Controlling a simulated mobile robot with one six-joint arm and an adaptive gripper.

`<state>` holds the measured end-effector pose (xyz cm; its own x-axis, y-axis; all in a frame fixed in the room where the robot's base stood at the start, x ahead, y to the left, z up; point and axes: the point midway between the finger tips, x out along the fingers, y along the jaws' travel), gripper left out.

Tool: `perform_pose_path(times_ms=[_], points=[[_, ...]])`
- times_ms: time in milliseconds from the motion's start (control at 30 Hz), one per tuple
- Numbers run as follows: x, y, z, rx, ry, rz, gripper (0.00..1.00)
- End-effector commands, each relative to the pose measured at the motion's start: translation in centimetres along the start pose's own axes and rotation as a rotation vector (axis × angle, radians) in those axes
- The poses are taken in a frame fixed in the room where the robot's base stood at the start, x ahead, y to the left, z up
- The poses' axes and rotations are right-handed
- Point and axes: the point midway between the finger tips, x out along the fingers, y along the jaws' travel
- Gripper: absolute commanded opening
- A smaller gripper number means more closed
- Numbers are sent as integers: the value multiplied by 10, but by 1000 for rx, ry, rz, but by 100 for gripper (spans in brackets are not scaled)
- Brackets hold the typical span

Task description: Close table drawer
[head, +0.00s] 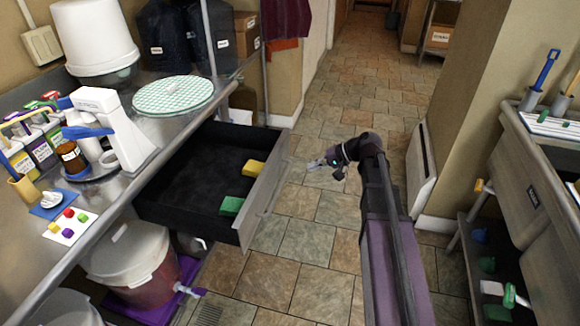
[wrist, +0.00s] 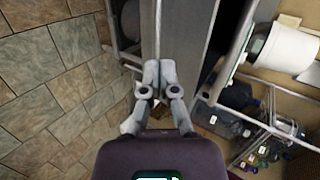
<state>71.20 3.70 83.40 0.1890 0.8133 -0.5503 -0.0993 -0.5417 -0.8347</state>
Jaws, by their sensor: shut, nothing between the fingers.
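The table drawer (head: 262,196) is pulled well out from under the metal counter (head: 165,160). Its dark inside holds a yellow block (head: 254,168) and a green block (head: 231,206) near the front panel. My gripper (head: 314,164) is to the right of the drawer's front panel, on its outer side, with its fingers pointing toward it. In the wrist view my gripper (wrist: 159,68) has its two fingers together with nothing between them, in front of a long grey panel. I cannot tell whether the fingertips touch the panel.
A white-lidded bucket (head: 132,262) stands under the counter, below the drawer. The tiled floor between is clear.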

Motion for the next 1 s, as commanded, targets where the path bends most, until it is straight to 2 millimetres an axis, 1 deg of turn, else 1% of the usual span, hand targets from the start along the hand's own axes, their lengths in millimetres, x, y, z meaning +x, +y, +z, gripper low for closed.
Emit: perform_pose_path(times_ms=[33,300,600,800,1000], points=[[8,14,-9,5,8,-32,0],[14,36,-43,28,44,-213,0],[13,64,-80,48,87,-412,0],[7,77,-99,56,110,-518,0],[2,81,-107,60,123,-573,0]])
